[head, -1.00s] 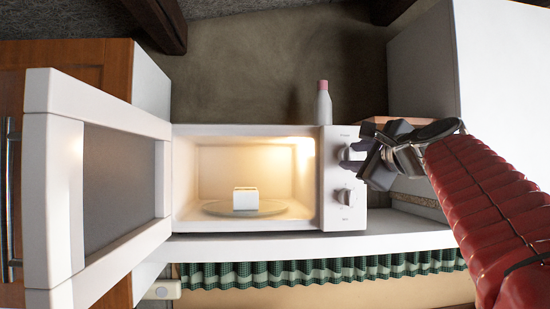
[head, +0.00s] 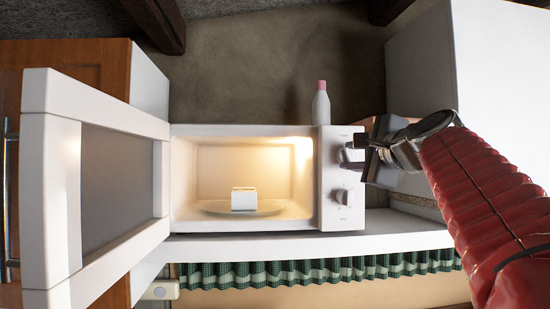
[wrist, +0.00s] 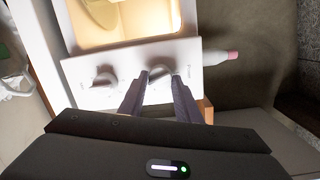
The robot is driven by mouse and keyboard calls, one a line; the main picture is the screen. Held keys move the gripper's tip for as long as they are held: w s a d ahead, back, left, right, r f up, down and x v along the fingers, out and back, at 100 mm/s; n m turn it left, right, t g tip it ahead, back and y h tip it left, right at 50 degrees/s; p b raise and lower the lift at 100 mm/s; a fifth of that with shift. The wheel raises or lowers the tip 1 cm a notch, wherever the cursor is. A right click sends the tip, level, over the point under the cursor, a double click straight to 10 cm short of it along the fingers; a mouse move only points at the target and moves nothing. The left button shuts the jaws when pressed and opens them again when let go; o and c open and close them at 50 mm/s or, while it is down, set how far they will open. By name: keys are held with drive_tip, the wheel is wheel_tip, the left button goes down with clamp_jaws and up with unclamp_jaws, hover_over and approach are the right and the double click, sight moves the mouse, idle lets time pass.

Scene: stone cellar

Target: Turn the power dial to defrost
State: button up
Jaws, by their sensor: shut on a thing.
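The white microwave (head: 329,214) stands on a shelf with its door (head: 50,190) swung open to the left and its inside lit. Its panel on the right has two dials. The upper one, the power dial (head: 345,154), is partly hidden by my gripper (head: 358,157) in the head view. The lower dial (head: 345,196) is clear of it. In the wrist view my gripper's two fingers (wrist: 160,84) are shut on the upper dial (wrist: 159,72), with the lower dial (wrist: 104,80) to the left. The dial markings are too small to read.
A white block (head: 244,199) sits on the glass plate (head: 213,208) inside the microwave. A white bottle with a pink cap (head: 321,104) stands behind the panel at the top. A white cabinet (head: 425,62) is close on the right. A green checked curtain (head: 300,271) hangs below the shelf.

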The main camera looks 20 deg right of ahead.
drive_tip(key=n, duration=0.5)
drive_tip(key=shift+f+g+h, duration=0.1)
drive_tip(key=shift+g+h, duration=0.2)
drive_tip(key=n, duration=0.4)
drive_tip(key=shift+w+a+g, duration=0.1)
drive_tip(key=shift+a+g, duration=0.05)
drive_tip(key=shift+g, duration=0.15)
drive_tip(key=n+h, duration=0.1)
drive_tip(key=n, duration=0.4)
drive_tip(key=shift+a, duration=0.1)
drive_tip(key=n+h, duration=0.1)
drive_tip(key=n, duration=0.3)
drive_tip(key=shift+n, duration=0.3)
drive_tip(key=o, duration=1.1)
drive_tip(key=shift+a+r, duration=0.1)
drive_tip(key=shift+r, duration=0.1)
drive_tip(key=shift+c, duration=0.2)
